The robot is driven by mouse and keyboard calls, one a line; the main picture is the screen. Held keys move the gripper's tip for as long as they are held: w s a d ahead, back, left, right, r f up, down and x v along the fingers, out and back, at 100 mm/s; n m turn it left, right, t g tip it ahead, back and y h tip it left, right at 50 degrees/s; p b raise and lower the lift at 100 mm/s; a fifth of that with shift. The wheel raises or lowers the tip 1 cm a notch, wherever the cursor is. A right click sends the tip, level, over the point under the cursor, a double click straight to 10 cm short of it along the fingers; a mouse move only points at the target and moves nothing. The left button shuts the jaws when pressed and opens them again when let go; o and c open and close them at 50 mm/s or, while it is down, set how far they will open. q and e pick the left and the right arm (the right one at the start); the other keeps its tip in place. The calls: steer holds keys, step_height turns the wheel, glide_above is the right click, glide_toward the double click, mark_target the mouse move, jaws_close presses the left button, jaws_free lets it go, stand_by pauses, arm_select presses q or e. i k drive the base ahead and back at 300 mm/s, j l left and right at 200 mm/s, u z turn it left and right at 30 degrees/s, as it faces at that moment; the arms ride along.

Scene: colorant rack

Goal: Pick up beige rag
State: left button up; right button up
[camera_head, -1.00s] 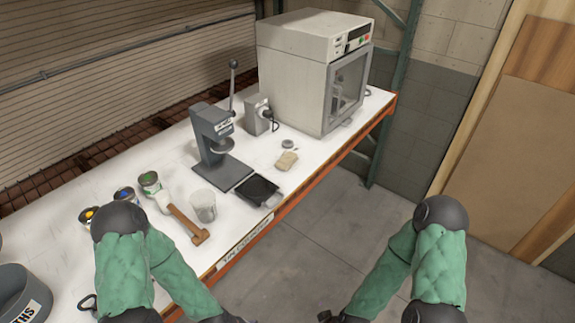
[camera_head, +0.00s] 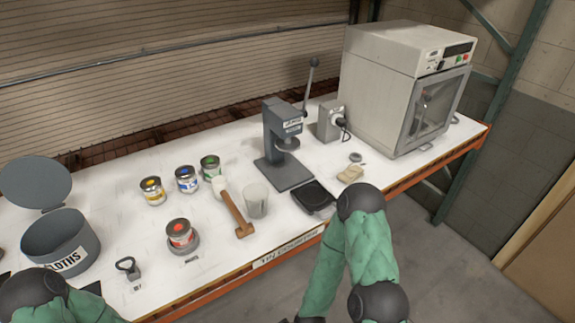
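The beige rag (camera_head: 350,173) lies folded on the white tabletop, right of the black flat tray and in front of a small round grey lid. It is apart from both of my arms. My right arm shows in green sleeve at the lower middle, with its elbow below the rag in the picture. My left arm shows only in part at the lower left corner. Neither gripper's fingers can be made out.
The white table (camera_head: 130,235) holds a grey press (camera_head: 283,145), a white oven (camera_head: 405,85), a hammer (camera_head: 233,210), a cup (camera_head: 255,200), several paint cans (camera_head: 187,180) and a cloths bin (camera_head: 62,243). The floor at right is clear.

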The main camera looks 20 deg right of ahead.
mark_target(352, 174)
steer(key=l+u, duration=0.3)
steer(key=l, duration=0.2)
steer(key=l+u, duration=0.3)
steer(key=l, duration=0.2)
steer(key=l+u, duration=0.25)
steer(key=l, duration=0.25)
steer(key=k+l+u, duration=0.15)
steer(key=l+u, duration=0.15)
steer(key=l, duration=0.2)
steer(key=k+l+u, duration=0.15)
steer(key=l+u, duration=0.15)
steer(key=l, duration=0.15)
